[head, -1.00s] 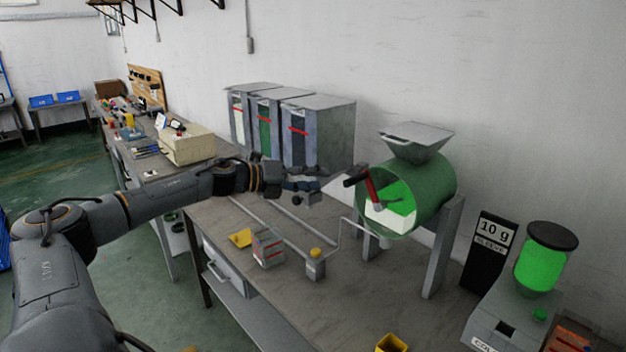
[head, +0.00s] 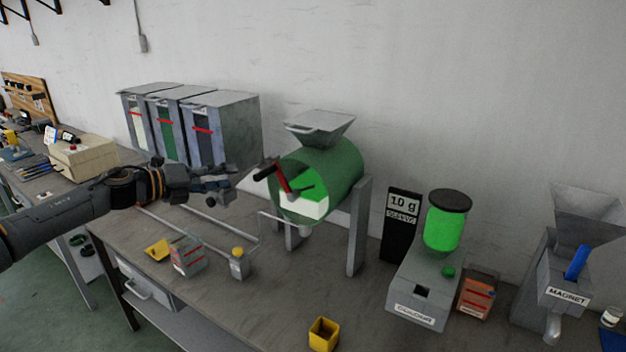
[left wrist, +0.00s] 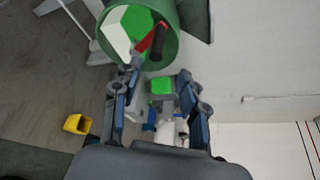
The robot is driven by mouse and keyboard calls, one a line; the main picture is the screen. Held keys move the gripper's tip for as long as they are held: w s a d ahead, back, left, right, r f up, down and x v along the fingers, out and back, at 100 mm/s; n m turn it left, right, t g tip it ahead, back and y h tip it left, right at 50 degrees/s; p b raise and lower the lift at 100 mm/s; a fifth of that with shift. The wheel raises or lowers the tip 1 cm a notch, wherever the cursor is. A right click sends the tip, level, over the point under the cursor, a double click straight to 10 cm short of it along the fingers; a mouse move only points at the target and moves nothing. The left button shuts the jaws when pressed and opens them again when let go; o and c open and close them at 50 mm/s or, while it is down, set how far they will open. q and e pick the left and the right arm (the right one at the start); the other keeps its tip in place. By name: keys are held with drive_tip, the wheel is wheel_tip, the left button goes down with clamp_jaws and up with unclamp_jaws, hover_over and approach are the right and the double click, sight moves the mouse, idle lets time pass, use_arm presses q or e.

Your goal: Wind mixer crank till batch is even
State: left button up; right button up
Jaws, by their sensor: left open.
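The mixer (head: 340,170) is a green drum on grey legs with a grey hopper (head: 320,128) on top. Its open face shows bright green and white areas that lie apart. The crank is a red arm (head: 282,178) with a black handle (head: 265,169) pointing left. My left gripper (head: 228,183) is open and empty, just left of the handle and apart from it. In the left wrist view the drum (left wrist: 168,58) and the black handle (left wrist: 157,41) show beyond the open fingers (left wrist: 158,92). My right gripper is not in view.
Three grey bins (head: 235,130) stand behind on the bench. A colour dispenser (head: 420,285), a magnet unit (head: 565,280) and a yellow cup (head: 323,335) are to the right. A small bottle (head: 239,265) and a box (head: 188,255) sit in front.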

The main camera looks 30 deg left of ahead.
use_arm(q)
drive_tip(key=n+t+y+b, duration=0.2)
drive_tip(key=n+t+y, duration=0.25)
drive_tip(key=n, duration=2.35)
approach(253, 179)
drive_tip(key=shift+g+y, duration=0.35)
drive_tip(key=w+p, duration=0.1)
drive_tip(key=w, duration=0.2)
drive_tip(key=w+p, duration=0.1)
drive_tip(key=w, duration=0.3)
drive_tip(key=w+d+p, duration=0.1)
drive_tip(key=w, duration=0.3)
drive_tip(key=shift+w+r, duration=0.25)
drive_tip(key=shift+r, duration=0.1)
drive_tip(key=shift+w+d+f+p, duration=0.15)
drive_tip(key=shift+w+p, duration=0.25)
drive_tip(key=shift+w, duration=0.4)
clamp_jaws()
